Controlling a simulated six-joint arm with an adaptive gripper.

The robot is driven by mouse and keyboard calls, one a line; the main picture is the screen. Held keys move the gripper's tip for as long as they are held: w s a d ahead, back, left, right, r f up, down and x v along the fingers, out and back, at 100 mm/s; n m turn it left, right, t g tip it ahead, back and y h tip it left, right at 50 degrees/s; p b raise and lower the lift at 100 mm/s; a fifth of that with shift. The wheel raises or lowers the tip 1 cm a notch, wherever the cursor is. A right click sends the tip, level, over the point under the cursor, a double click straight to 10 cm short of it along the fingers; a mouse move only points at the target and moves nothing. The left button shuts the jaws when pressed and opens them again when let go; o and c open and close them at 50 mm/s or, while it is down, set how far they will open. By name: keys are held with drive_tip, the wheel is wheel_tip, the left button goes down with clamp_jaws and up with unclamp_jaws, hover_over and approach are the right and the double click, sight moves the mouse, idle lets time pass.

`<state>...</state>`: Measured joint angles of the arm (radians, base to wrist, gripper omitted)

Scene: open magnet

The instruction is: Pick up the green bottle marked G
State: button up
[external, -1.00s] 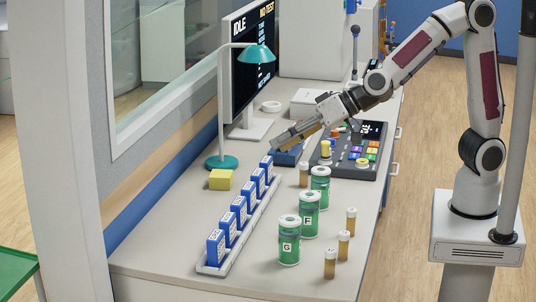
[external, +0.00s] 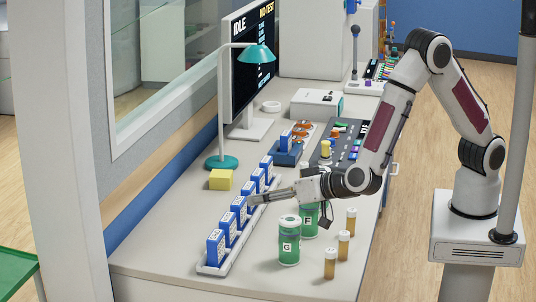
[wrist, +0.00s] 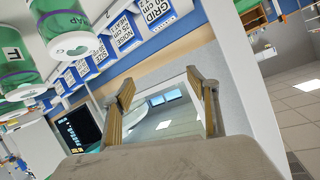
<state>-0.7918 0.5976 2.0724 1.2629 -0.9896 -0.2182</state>
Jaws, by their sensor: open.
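The green bottle marked G (external: 289,246) stands upright on the bench, with a white lid and a G on its pale label. My gripper (external: 254,199) is open and empty. It is beyond and left of the G bottle, level above the row of blue boxes and apart from the bottle. In the wrist view the open fingers (wrist: 164,95) have nothing between them. Two green bottles show at that view's upper left. One (wrist: 15,60) bears a letter like F; the other (wrist: 62,22) is probably the G bottle, its letter unclear.
The green F bottle (external: 309,222) stands just behind G, partly hidden by my arm. Several small amber vials (external: 343,246) stand to the right. Blue boxes fill a white rack (external: 240,243) to the left. The bench front (external: 250,286) is clear.

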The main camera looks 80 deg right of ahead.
sight(289, 219)
drive_tip(key=shift+s+d+f+m+t+h, duration=0.25)
drive_tip(key=shift+s+d+f+h, duration=0.1)
drive_tip(key=shift+s+f+h, duration=1.1)
drive_tip(key=shift+s+d+f+m+t+h, duration=0.15)
drive_tip(key=shift+s+d+f+m+h, duration=0.15)
drive_tip(key=shift+s+f+h, duration=1.15)
drive_tip(key=shift+s+d+f+m+t+h, duration=0.3)
drive_tip(key=shift+s+f+h, duration=0.6)
drive_tip(key=shift+s+f, duration=1.05)
drive_tip(key=shift+d, duration=0.1)
drive_tip(key=shift+x, duration=1.25)
drive_tip(key=shift+d, duration=0.1)
drive_tip(key=shift+x, duration=2.55)
drive_tip(key=shift+s, duration=0.1)
clamp_jaws()
